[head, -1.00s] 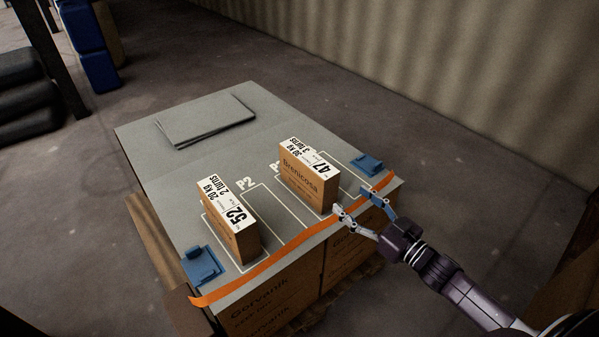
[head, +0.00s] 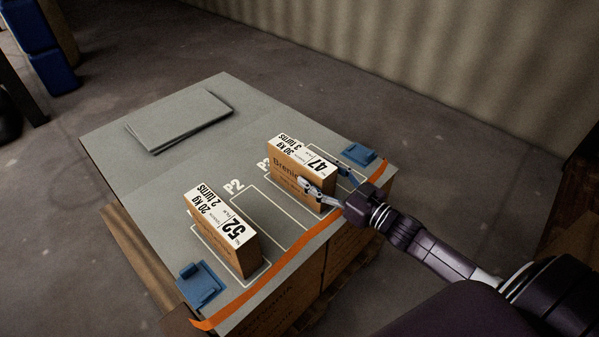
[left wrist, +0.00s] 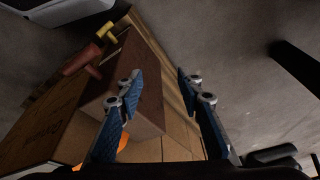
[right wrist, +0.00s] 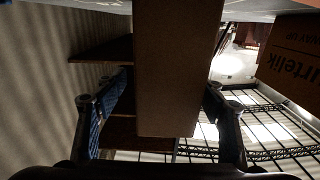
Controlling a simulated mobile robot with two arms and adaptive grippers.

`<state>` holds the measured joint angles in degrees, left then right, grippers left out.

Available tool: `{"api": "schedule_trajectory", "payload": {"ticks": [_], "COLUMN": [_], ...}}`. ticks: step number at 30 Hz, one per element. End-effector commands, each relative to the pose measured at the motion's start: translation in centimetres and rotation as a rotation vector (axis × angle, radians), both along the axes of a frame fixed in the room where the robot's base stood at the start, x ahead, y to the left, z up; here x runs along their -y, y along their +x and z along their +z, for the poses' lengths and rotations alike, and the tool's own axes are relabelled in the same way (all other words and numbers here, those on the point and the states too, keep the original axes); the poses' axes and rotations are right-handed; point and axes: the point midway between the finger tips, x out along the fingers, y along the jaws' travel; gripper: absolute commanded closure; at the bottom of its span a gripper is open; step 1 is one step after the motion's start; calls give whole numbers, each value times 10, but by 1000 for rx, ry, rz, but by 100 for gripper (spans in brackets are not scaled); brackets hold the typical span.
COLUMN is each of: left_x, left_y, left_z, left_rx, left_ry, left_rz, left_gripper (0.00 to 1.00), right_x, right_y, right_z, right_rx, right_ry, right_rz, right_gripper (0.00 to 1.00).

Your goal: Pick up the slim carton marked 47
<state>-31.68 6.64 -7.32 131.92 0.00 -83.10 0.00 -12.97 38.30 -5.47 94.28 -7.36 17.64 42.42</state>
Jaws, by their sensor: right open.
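The slim carton marked 47 (head: 291,168) stands upright on the grey-topped pallet load, in a white outlined bay. Its white label faces up. My right gripper (head: 322,174) is open at the carton's near end, with one finger on each side. In the right wrist view the carton (right wrist: 180,65) stands between the two fingers (right wrist: 157,97), with gaps visible on both sides. My left gripper (left wrist: 160,78) is open and empty in the left wrist view, away from the carton. It is not in the head view.
Blue brackets (head: 200,285) (head: 361,154) sit at two corners, and an orange strap (head: 290,262) runs along the near edge. Flat grey sheets (head: 180,119) lie at the back.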

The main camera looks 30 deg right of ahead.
Motion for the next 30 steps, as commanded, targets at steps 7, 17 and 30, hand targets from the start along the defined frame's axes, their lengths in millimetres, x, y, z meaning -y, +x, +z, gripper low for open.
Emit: {"api": "schedule_trajectory", "payload": {"ticks": [7, 17, 30], "left_x": [-1, -2, -3], "left_y": [-4, -11, -11], "left_z": [17, 40, 40], "left_rx": [12, 21, 21], "left_ry": [0, 0, 0], "left_rz": [1, 2, 2], "left_gripper": [66, 66, 66], "right_x": [-14, -26, -26], "right_y": [24, 51, 52], "right_z": [3, 4, 4], "right_rx": [4, 0, -1], "right_ry": [0, 1, 1], "right_rz": [1, 0, 0], "right_gripper": [36, 36, 60]}}
